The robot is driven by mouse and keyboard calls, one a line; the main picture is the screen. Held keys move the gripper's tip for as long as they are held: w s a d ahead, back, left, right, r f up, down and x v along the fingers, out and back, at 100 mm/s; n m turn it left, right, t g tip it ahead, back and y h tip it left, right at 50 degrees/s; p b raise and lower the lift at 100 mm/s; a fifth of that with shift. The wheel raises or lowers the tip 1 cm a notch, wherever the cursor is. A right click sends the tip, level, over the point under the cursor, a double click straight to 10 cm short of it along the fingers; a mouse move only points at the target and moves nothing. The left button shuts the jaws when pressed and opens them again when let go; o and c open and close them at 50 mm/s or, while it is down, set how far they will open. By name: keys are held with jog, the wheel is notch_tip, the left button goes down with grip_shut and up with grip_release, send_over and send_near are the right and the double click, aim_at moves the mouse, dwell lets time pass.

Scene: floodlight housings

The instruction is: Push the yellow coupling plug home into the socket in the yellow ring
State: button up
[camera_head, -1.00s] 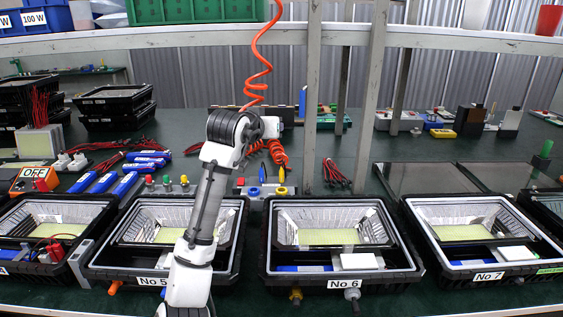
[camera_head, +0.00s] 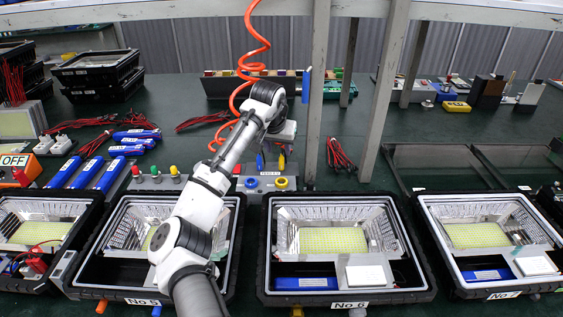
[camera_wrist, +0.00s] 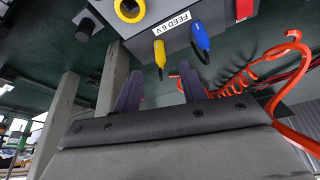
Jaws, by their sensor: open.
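The grey feed box (camera_wrist: 178,28), labelled FEED 6 V, shows in the wrist view. The yellow ring (camera_wrist: 130,8) is on its face, partly cut off by the top edge; it also shows in the head view (camera_head: 281,183) beside a blue ring (camera_head: 251,183). The yellow coupling plug (camera_wrist: 160,55) is at the box's edge, apart from the ring, with a blue plug (camera_wrist: 202,38) to its right. My gripper (camera_wrist: 160,88) is open and empty. Its two dark fingers point at the box, with the yellow plug beyond and between the tips.
Orange coiled hose (camera_wrist: 270,75) hangs right of the fingers in the wrist view. Grey posts (camera_head: 318,100) stand right of my arm. Open floodlight housings (camera_head: 344,291) line the front.

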aim_at(281, 159)
jog(key=shift+p+x, duration=0.95)
jog(key=shift+x, duration=2.9)
jog(key=shift+w+r, duration=0.1)
grip_shut()
